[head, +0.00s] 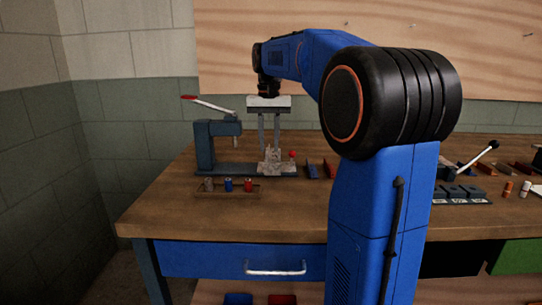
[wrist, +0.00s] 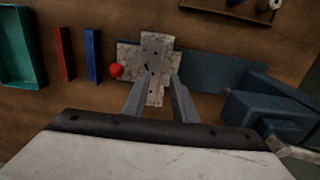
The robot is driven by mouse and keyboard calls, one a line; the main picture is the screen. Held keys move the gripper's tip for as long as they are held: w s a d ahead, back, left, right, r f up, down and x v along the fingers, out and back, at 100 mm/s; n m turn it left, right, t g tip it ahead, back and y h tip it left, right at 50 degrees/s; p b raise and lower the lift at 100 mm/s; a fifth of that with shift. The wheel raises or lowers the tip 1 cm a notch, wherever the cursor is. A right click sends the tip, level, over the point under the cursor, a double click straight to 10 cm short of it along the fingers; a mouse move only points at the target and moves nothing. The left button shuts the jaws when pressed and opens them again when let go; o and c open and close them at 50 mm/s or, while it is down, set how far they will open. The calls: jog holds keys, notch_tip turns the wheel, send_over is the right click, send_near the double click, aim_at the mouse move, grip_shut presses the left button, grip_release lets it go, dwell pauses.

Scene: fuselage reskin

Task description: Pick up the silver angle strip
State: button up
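A mottled silver-grey piece with dark holes, seemingly the silver angle strip (wrist: 156,48), lies on a grey mottled plate (wrist: 128,54) in the wrist view. In the head view the grey pieces (head: 272,160) blend together on the base of the blue press. My gripper (head: 269,147) points straight down above them. In the wrist view its two fingers (wrist: 161,78) are apart, on either side of the lower part of the strip, with gaps visible. I cannot tell how far the fingertips are above the plate.
A red ball (wrist: 116,71) stands close beside the plate. A blue strip (wrist: 92,54), a red strip (wrist: 64,53) and a teal tray (wrist: 42,52) lie to its left. The press (head: 205,145) stands left of my gripper, with a small rack (head: 218,195) in front.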

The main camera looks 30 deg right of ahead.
jog(key=shift+f, duration=0.65)
grip_shut()
notch_tip(320, 180, up, 10)
dwell(0.3)
